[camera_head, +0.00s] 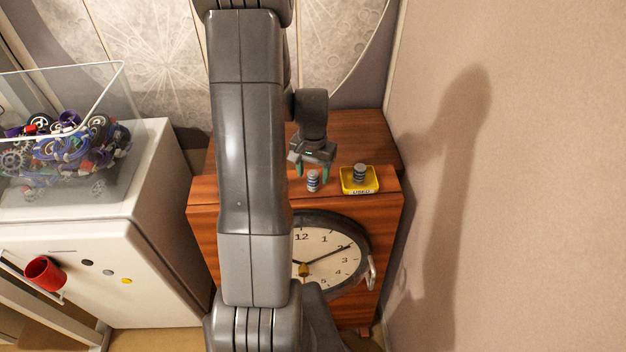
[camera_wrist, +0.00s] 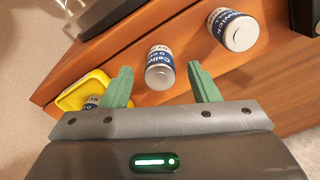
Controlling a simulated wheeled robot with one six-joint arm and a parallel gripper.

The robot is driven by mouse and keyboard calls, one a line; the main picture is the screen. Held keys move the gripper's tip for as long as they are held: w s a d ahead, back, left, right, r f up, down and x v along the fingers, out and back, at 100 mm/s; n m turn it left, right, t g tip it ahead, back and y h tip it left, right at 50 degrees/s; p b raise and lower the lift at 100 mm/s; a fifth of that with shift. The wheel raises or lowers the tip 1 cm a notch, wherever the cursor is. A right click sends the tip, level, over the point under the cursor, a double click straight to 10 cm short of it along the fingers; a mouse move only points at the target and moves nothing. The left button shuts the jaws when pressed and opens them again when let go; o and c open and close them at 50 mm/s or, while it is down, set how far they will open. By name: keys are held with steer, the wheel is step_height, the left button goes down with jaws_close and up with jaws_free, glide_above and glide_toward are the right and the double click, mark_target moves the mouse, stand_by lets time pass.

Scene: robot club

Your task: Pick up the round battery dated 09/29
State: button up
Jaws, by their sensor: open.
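No date is legible on any. My gripper (camera_head: 313,168), with green fingers, is open and empty.
The batteries are on a wooden clock cabinet (camera_head: 230,192) with a round clock face (camera_head: 325,245) on its front. The yellow tray is marked USED. A wall (camera_head: 520,180) is close on the right. A white cabinet (camera_head: 90,215) with a clear bin (camera_head: 105,95) of parts stands left.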

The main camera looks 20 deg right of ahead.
steer(key=c, duration=1.1)
steer(key=shift+c, duration=0.2)
steer(key=shift+r, duration=0.15)
